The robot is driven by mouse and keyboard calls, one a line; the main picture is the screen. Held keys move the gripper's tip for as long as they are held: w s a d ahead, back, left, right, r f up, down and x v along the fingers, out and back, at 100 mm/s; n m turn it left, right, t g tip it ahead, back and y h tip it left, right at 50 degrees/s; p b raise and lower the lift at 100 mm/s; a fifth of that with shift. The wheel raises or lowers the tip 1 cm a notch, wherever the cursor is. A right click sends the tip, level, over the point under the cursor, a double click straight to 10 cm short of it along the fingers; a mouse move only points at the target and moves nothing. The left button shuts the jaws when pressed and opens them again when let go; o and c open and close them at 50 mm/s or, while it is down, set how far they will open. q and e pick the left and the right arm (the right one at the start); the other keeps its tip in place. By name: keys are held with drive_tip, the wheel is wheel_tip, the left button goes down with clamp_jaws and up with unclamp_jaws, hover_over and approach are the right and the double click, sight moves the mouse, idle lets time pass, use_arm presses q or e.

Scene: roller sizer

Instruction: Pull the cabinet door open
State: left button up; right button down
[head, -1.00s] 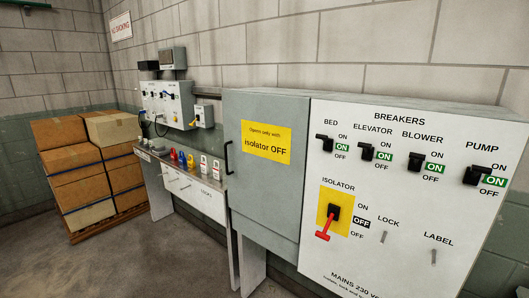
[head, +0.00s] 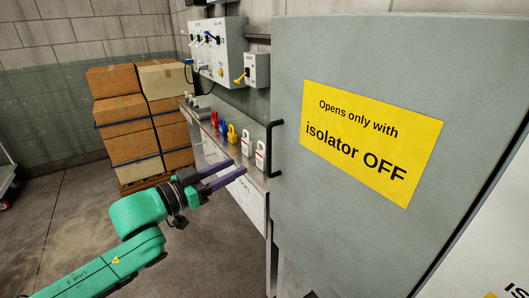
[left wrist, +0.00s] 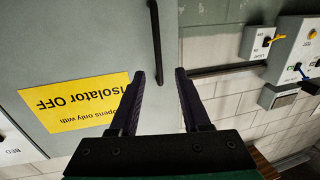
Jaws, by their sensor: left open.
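The grey cabinet door (head: 340,215) is shut and fills the right of the head view. It bears a yellow label (head: 372,142) reading "Opens only with isolator OFF". Its black bar handle (head: 273,148) stands upright at the door's left edge. My left gripper (head: 238,168) is open and empty, to the left of the handle with its fingers pointing toward it. In the left wrist view the handle (left wrist: 155,40) lies beyond and between the open fingertips (left wrist: 160,75), apart from them. The yellow label (left wrist: 75,103) shows upside down there. My right gripper is out of view.
A narrow shelf (head: 213,150) with several padlocks and tags runs along the wall left of the cabinet. A wall control panel (head: 217,45) hangs above it. Stacked cardboard boxes (head: 125,110) stand at the back left. The floor (head: 80,205) in front is clear.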

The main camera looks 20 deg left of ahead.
sight(268, 150)
use_arm(q)
drive_tip(key=p+x, duration=0.1)
drive_tip(key=x, duration=0.3)
drive_tip(key=p+x, duration=0.1)
drive_tip(key=x, duration=0.3)
drive_tip(key=p+x, duration=0.1)
drive_tip(key=x, duration=0.3)
drive_tip(key=shift+w+d+r+p, duration=0.2)
drive_tip(key=shift+d+r+p, duration=0.15)
drive_tip(key=shift+d, duration=0.15)
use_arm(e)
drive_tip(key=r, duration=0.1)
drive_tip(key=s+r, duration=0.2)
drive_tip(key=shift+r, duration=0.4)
use_arm(q)
drive_tip(key=shift+s+a, duration=0.1)
clamp_jaws()
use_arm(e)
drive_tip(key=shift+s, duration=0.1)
